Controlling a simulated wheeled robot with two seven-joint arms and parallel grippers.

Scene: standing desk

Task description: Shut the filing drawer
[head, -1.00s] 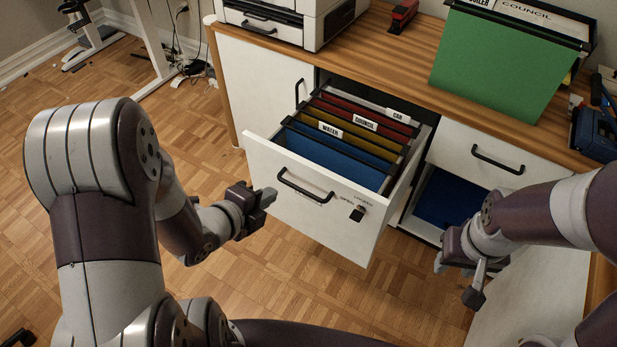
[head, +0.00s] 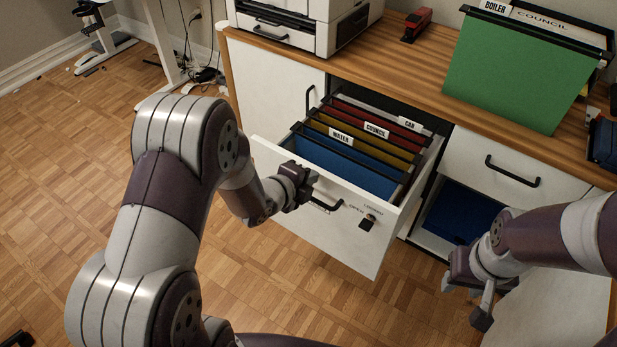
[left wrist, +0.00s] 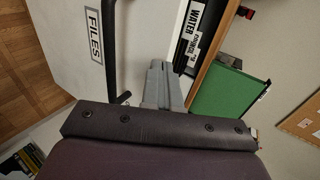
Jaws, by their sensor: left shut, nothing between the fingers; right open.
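The filing drawer (head: 345,235) is pulled out of the white desk cabinet, with blue, yellow and red hanging files (head: 345,165) labelled WATER, COUNCIL and CAR inside. My left gripper (head: 312,178) is shut and empty, at the drawer front just above its black handle (head: 328,207), partly hiding the handle. In the left wrist view the closed fingers (left wrist: 162,85) point toward the drawer front, beside the handle (left wrist: 110,45) and a FILES label; I cannot tell whether they touch. My right gripper (head: 482,290) is open and empty, in front of the lower right part of the cabinet.
An open compartment with a blue bottom (head: 460,212) lies right of the drawer, below another handled drawer (head: 512,165). A printer (head: 300,22), red stapler (head: 416,24) and green file holder (head: 515,70) stand on the wooden desktop.

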